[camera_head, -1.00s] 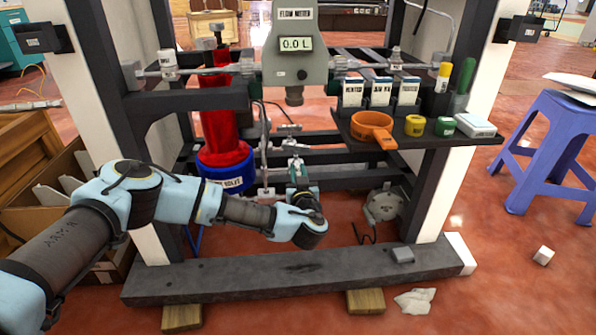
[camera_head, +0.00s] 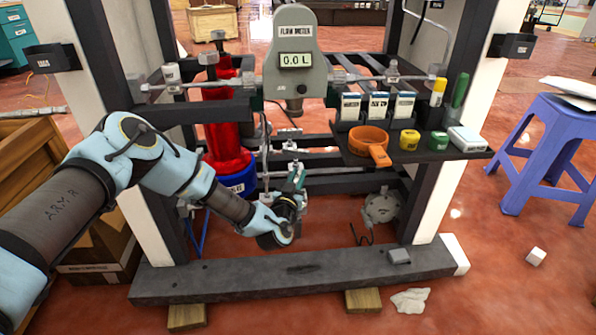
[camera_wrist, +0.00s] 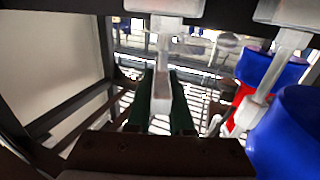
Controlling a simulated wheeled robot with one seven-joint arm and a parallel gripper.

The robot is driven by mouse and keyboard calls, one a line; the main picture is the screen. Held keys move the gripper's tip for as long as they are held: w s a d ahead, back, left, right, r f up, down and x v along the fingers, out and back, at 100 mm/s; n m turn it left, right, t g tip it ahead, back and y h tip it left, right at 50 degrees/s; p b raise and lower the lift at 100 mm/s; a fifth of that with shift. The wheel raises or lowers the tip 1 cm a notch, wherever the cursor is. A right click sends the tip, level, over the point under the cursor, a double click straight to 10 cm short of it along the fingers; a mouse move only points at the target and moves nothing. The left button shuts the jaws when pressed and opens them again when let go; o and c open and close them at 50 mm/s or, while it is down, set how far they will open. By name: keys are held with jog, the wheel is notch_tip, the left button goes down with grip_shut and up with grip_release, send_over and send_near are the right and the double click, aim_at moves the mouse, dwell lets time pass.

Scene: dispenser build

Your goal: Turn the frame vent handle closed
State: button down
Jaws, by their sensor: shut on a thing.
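My gripper (camera_wrist: 161,102) reaches inside the dark frame, below the flow meter. In the wrist view its two dark green fingers are closed around a pale grey bar, which I take to be the vent handle (camera_wrist: 162,88). The bar hangs from a light fitting above and runs down between the fingers. In the head view my gripper (camera_head: 299,176) is small and tilted, and the part it holds is hard to make out there. I cannot read the handle's angle or any open or closed marking.
A red cylinder with a blue base (camera_head: 238,180) stands close left of my gripper; blue parts (camera_wrist: 296,130) are close at right in the wrist view. The flow meter (camera_head: 294,60) hangs above. A dark shelf (camera_head: 440,150) holds several items. The lower beam (camera_head: 300,275) crosses in front.

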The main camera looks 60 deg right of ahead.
aim_at(298, 176)
jog(key=m+g+b, duration=0.1)
jog(key=g, duration=0.1)
jog(key=m+g+b, duration=0.1)
jog(key=m+g, duration=0.1)
jog(key=g, duration=0.1)
jog(key=shift+w+f+m+h, duration=0.15)
jog(key=shift+f+m+h, duration=0.05)
jog(key=shift+m+h, duration=0.1)
jog(key=shift+m+g+b, duration=1.2)
jog(key=shift+g+b, duration=0.15)
jog(key=shift+g, duration=0.85)
jog(key=shift+r+m+g+y, duration=0.15)
jog(key=shift+m+g+y, duration=0.15)
jog(key=shift+g+y, duration=0.1)
jog(key=c, duration=0.8)
grip_release()
jog(key=shift+r, duration=0.15)
notch_tip(298, 176, up, 10)
jog(key=p, duration=0.3)
